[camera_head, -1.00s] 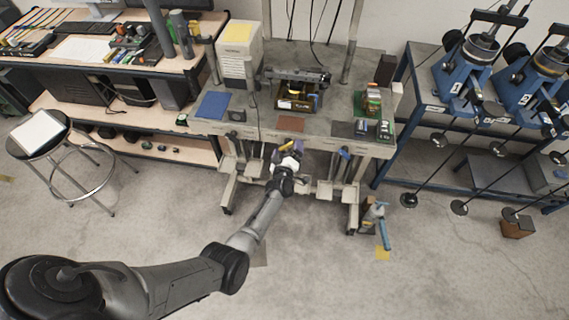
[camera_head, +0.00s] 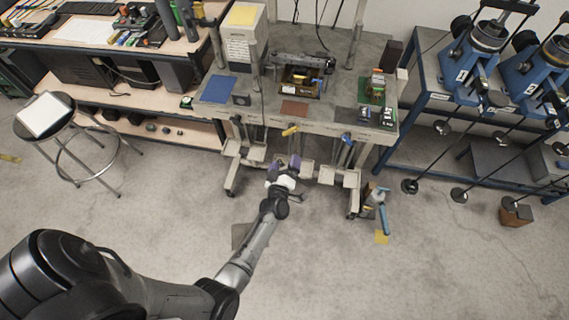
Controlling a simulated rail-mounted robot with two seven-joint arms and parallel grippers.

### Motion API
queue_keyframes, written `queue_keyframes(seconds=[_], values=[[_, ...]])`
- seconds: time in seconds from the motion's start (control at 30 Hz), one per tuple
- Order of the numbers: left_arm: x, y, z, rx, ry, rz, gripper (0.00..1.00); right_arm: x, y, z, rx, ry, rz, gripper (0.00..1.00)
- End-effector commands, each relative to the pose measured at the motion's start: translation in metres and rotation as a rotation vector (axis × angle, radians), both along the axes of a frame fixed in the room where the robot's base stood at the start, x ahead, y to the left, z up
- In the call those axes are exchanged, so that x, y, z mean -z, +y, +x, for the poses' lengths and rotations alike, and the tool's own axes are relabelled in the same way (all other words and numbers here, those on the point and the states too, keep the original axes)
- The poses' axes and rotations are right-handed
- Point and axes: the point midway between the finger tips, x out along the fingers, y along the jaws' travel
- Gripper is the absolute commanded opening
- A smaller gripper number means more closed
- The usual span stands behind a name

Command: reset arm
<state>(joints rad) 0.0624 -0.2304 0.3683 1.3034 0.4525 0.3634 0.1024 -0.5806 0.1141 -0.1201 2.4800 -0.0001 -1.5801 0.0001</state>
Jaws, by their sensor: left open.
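My left arm reaches in from the lower left, and my left gripper (camera_head: 288,166) is open and empty in front of the workbench (camera_head: 325,125). The gripper is below the bench's front edge, apart from it as far as I can tell. A yellow lever handle (camera_head: 290,131) shows at the front edge just above the gripper. A blue lever handle (camera_head: 347,138) is to its right. The lower lever parts and pedals partly hide behind the gripper. My right gripper does not show.
A round stool (camera_head: 44,115) stands at the left, by the shelved desk (camera_head: 130,95). Blue presses (camera_head: 470,65) with long weighted bars stick out at the right. A blue-handled tool (camera_head: 383,212) and a brown block (camera_head: 515,214) are near the floor.

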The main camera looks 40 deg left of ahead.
Motion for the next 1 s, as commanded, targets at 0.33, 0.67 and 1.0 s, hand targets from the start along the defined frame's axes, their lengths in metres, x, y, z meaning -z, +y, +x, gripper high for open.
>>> queue_keyframes(seconds=[0.33, 0.67, 1.0], values=[[0.000, 0.000, 0.000, 0.000, 0.000, 0.000, 1.00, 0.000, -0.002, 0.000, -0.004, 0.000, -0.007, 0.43], [-0.004, -0.002, -0.003, 0.082, 0.055, 0.034, 1.00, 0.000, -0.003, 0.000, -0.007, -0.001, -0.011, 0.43], [-0.020, -0.050, -0.064, 0.550, 0.493, 0.244, 1.00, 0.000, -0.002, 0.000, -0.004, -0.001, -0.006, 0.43]])
